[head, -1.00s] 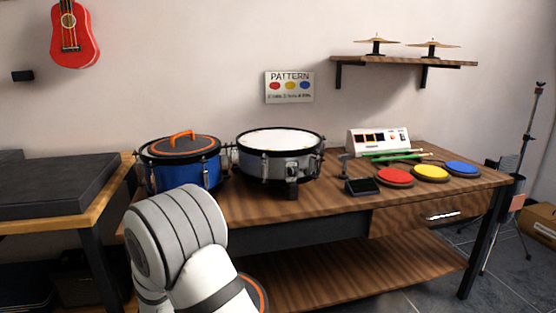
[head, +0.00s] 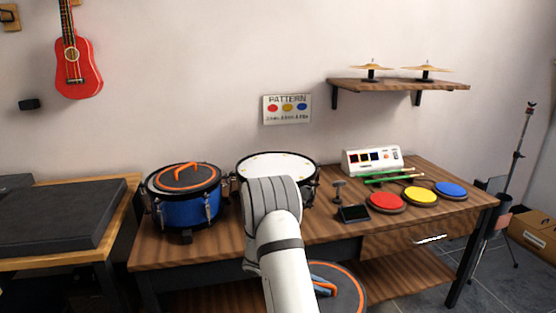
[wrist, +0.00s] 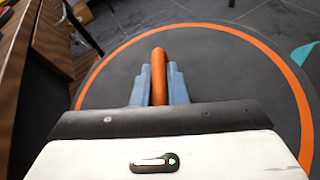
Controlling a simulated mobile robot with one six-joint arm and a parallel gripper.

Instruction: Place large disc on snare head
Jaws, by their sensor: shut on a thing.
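The large disc (head: 350,283) is dark grey with an orange ring near its rim. My gripper (wrist: 159,88) is shut on its orange handle (wrist: 158,56); the blue fingers sit on both sides of it. In the head view the disc appears in front of the table, overlapping the lower shelf, partly hidden by my arm. The snare drum (head: 309,179) stands on the tabletop. Its white snare head (head: 275,163) faces up and looks bare where visible; my arm covers its front part.
A blue drum (head: 190,210) with a dark, orange-handled disc on top stands left of the snare. Red (head: 386,202), yellow (head: 420,195) and blue (head: 450,189) pads, green sticks (head: 385,177) and a white drum machine (head: 372,161) are to the right. A drawer handle (head: 431,239) protrudes in front.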

